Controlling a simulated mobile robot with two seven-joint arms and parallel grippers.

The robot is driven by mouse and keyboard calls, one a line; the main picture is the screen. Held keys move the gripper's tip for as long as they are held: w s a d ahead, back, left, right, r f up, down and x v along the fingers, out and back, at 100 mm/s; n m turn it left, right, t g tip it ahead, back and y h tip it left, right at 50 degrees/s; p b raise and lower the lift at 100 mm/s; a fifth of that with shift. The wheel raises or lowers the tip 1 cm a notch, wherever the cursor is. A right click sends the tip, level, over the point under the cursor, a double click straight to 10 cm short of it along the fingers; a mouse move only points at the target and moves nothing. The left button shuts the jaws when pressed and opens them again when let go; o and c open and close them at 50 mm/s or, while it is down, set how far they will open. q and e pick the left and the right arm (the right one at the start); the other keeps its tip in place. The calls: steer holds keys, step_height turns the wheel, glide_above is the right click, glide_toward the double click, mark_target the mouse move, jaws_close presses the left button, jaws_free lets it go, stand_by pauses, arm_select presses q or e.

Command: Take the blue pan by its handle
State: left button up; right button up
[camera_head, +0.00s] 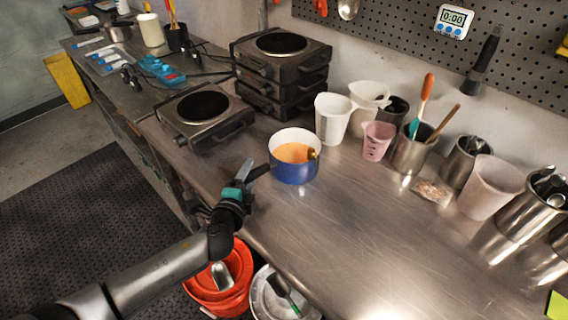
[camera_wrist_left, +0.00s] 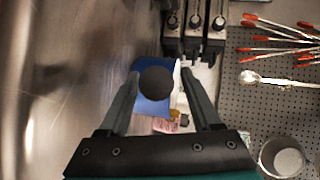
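The blue pan (camera_head: 294,173) stands upright on the steel table, with a white inside and orange liquid (camera_head: 294,153) in it. Its handle points left, toward my left gripper (camera_head: 250,172). In the left wrist view, the handle's round black end (camera_wrist_left: 155,83) shows between the two fingers of my left gripper (camera_wrist_left: 160,75), with a narrow gap on each side. The fingers are apart. The blue pan wall (camera_wrist_left: 150,109) shows behind the handle end. My right gripper is in neither view.
A hot plate (camera_head: 203,107) stands behind the pan, with stacked hot plates (camera_head: 283,70) farther back. A white jug (camera_head: 332,120) and a pink beaker (camera_head: 377,141) stand right of the pan. The table front is clear.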

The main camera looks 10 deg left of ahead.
arm_select(q)
jaws_close()
stand_by(0.3)
steer(key=shift+w+r, duration=0.1)
steer(key=shift+r, duration=0.1)
steer(key=shift+r, duration=0.2)
